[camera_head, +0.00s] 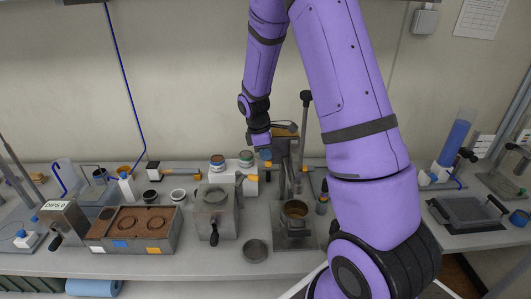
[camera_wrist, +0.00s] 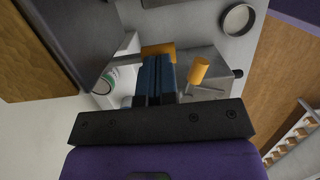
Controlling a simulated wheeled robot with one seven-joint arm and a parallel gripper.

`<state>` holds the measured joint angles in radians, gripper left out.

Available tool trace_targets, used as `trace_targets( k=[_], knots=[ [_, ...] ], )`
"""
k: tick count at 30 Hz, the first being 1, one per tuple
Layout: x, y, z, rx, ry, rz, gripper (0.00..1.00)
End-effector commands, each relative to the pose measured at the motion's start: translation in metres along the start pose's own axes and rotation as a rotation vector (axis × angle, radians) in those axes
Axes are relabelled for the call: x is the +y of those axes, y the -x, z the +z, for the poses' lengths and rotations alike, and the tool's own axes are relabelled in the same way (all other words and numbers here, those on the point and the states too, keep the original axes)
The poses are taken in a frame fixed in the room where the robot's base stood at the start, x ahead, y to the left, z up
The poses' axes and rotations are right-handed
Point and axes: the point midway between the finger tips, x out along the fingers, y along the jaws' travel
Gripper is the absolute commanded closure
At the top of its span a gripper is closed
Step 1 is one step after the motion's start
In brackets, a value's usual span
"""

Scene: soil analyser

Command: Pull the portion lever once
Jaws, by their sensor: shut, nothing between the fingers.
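My gripper (camera_head: 265,155) is at the left side of a tall grey dispenser (camera_head: 283,172) with a brown-filled hopper (camera_head: 283,131) on top. In the wrist view its dark blue fingers (camera_wrist: 158,78) are shut together with nothing between them. An orange cylindrical handle (camera_wrist: 199,69) stands just right of the fingers. It looks like the portion lever's grip, but its arm is mostly hidden. An orange block (camera_wrist: 158,49) shows beyond the fingertips; I cannot tell if they touch. A post with a black knob (camera_head: 306,97) rises at the dispenser's right. A brown-filled cup (camera_head: 294,211) sits below.
A grey lidded box (camera_head: 215,207) and a brown-topped tray (camera_head: 132,224) stand left on the bench. A round dish (camera_head: 255,250) lies in front. White-based jars (camera_head: 217,163) stand close left of my gripper. My arm hides bench to the right.

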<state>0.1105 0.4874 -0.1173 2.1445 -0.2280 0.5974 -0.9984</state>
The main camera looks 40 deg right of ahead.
Motion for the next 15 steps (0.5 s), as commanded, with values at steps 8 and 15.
trace_targets(
  k=[8,15],
  knots=[
    [-0.0017,-0.0019,-0.0005,-0.001,-0.003,0.026,1.0],
    [-0.0044,-0.0074,-0.0022,-0.001,-0.016,0.106,1.0]
  ],
)
